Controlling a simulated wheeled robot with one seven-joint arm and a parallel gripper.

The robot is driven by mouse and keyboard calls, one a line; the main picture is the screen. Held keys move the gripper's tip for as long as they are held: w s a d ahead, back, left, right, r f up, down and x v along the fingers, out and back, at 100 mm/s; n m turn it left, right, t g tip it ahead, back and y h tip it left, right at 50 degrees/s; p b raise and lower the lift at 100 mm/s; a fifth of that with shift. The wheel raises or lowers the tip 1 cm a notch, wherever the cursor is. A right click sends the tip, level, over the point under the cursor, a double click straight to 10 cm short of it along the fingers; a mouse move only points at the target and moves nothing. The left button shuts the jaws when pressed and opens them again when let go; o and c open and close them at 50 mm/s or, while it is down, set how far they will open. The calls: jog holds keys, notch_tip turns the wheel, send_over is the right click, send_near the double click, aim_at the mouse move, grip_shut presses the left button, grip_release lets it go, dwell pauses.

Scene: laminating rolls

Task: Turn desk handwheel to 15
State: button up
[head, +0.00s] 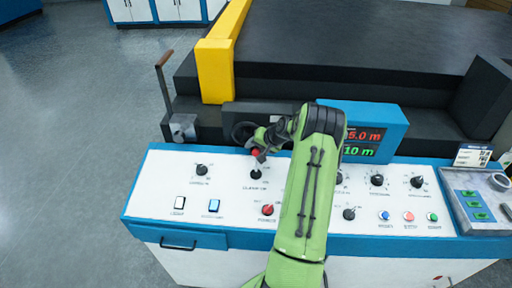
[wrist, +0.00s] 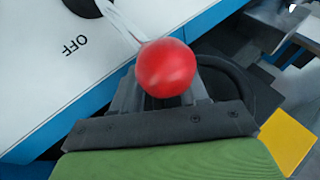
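A dark round wheel (head: 241,132), which looks like the handwheel, stands at the back edge of the white control desk (head: 150,205), partly hidden by my arm. A dark curved rim (wrist: 238,75) behind my gripper in the wrist view seems to be the same wheel. Its setting cannot be read. My gripper (head: 268,144) is just right of the wheel, over the desk. A red ball knob (head: 256,153) on a lever is close by; in the wrist view the red ball (wrist: 166,68) covers my fingertips. Whether they touch the wheel or ball is hidden.
A blue display box (head: 391,128) shows red digits ending 5.0 m and green digits ending 10 m, partly covered by my arm. Several knobs and buttons cover the desk. A yellow post (head: 214,70) and dark machine bed stand behind. Open floor (head: 70,150) lies left.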

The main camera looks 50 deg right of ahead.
jog(key=v, duration=1.5)
jog(key=shift+s+r+b, duration=0.25)
jog(key=shift+r+b, duration=0.05)
jog(key=shift+b, duration=0.05)
